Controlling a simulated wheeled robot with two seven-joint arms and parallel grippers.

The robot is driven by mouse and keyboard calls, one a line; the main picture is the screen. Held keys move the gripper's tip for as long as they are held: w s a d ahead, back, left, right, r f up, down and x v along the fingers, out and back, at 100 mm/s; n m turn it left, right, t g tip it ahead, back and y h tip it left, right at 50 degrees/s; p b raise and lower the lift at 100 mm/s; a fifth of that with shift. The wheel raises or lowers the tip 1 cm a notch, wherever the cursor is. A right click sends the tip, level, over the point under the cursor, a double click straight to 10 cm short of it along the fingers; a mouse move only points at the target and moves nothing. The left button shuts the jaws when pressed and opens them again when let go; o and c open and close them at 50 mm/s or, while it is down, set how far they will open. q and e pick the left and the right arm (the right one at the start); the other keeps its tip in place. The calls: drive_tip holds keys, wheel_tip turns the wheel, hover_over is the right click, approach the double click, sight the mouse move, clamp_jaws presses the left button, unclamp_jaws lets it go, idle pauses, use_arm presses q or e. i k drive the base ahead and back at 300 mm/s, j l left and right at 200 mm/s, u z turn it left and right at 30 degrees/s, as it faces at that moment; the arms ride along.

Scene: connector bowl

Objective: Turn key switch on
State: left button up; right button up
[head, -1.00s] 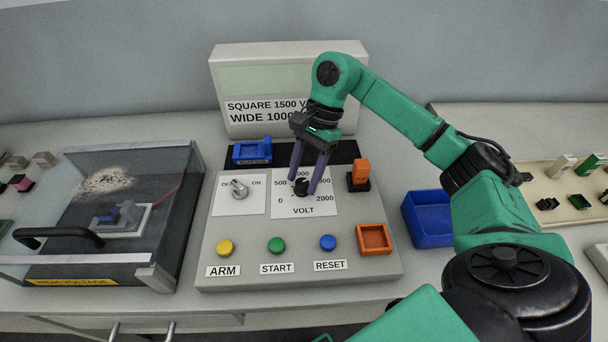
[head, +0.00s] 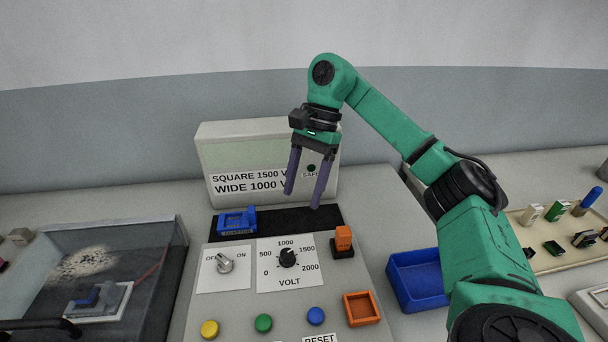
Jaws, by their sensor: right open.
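The key switch (head: 225,263) is a silver knob on a white plate marked OFF and ON, at the left of the grey control panel (head: 215,310). Its handle slants toward the upper left, nearer the OFF label. My right gripper (head: 302,201) is open and empty, with its two purple fingers pointing down. It hangs above and to the right of the key switch, in front of the display box (head: 207,152), touching nothing that I can see. The black volt dial (head: 287,258) is beside the key switch, its pointer near 1000. My left gripper is not in view.
A blue fixture (head: 237,222) sits on a black strip behind the switch. An orange block (head: 343,240) stands right of the dial. Yellow (head: 210,329), green (head: 263,323) and blue (head: 316,316) buttons line the front. A blue bin (head: 416,281) is right; a clear-lidded case (head: 150,270) is left.

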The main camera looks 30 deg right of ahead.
sight(225, 265)
drive_tip(key=k+j, duration=1.15)
drive_tip(key=k, duration=0.15)
